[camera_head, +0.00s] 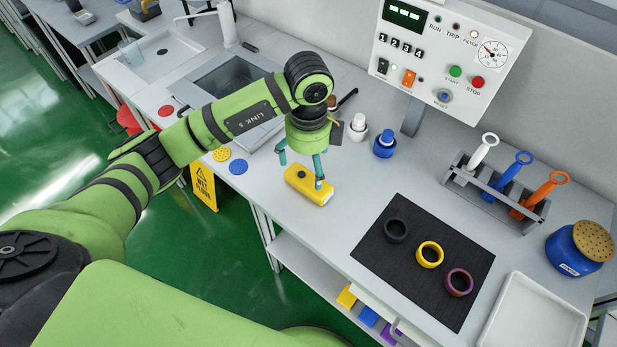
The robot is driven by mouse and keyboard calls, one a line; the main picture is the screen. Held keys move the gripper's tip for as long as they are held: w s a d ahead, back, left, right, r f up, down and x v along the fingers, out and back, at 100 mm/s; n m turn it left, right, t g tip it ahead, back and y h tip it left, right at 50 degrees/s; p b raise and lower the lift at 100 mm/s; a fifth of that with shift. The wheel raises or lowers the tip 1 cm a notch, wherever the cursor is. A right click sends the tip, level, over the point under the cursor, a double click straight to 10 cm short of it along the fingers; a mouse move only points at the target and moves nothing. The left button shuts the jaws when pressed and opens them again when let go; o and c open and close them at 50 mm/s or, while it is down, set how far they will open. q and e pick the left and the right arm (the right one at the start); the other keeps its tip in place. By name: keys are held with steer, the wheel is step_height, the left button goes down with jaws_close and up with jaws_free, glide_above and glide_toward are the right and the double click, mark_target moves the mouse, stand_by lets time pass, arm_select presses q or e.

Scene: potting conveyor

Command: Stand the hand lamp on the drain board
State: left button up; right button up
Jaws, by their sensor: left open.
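The yellow hand lamp (301,183), with a black button on top, lies on its side on the grey bench. My left gripper (301,172) is open right over it. One teal finger is in front of the lamp's right part, and the other is behind its left end. I cannot tell whether either finger touches it. The pale recessed board (183,50) left of the sink, with a round drain, looks like the drain board. A clear cup (130,52) stands at its left edge. My right gripper is not in view.
The sink (222,82) is partly behind my left arm. White and blue bottles (384,145) stand behind the lamp. A black mat (375,250) with three rings, a tool rack (458,178) and a white tray (535,318) lie to the right. A control panel (440,60) stands behind.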

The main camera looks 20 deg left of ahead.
arm_select(q)
step_height(320, 180, up, 4)
steer(key=shift+f, duration=0.25)
steer(key=shift+c, duration=0.4)
stand_by(1.4)
